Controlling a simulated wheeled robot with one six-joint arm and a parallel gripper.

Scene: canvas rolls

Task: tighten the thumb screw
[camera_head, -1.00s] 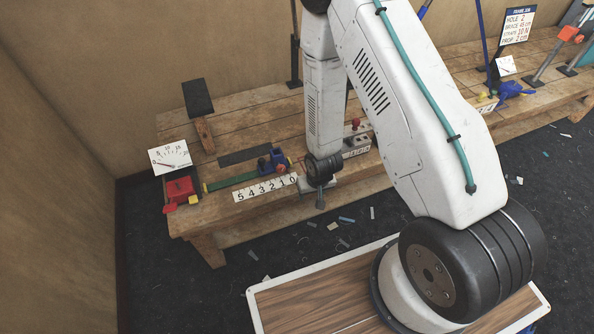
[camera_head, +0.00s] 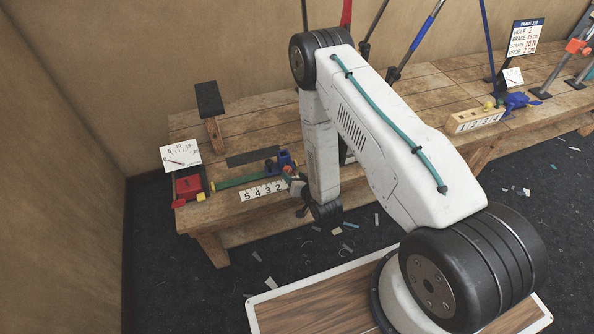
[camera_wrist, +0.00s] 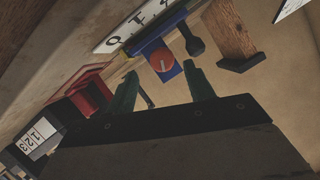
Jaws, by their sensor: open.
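The thumb screw appears to be the round orange-red knob (camera_wrist: 162,60) on a blue block (camera_wrist: 168,74). In the head view the blue block (camera_head: 285,159) sits on the wooden bench, at the right end of a green strip (camera_head: 236,181). My gripper (camera_wrist: 161,71) is open, with its dark green fingers on either side of the knob in the wrist view. The knob shows between and slightly beyond the fingertips; I cannot tell whether they touch it. In the head view my gripper is small and partly hidden beside the block, at the bench's front edge.
A number strip (camera_head: 262,190) lies in front of the block. A red block (camera_head: 189,185) and a dial card (camera_head: 180,154) are at the left. A wooden post with a black plate (camera_head: 209,99) stands behind. A numbered block (camera_head: 477,120) and other tools stand further right.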

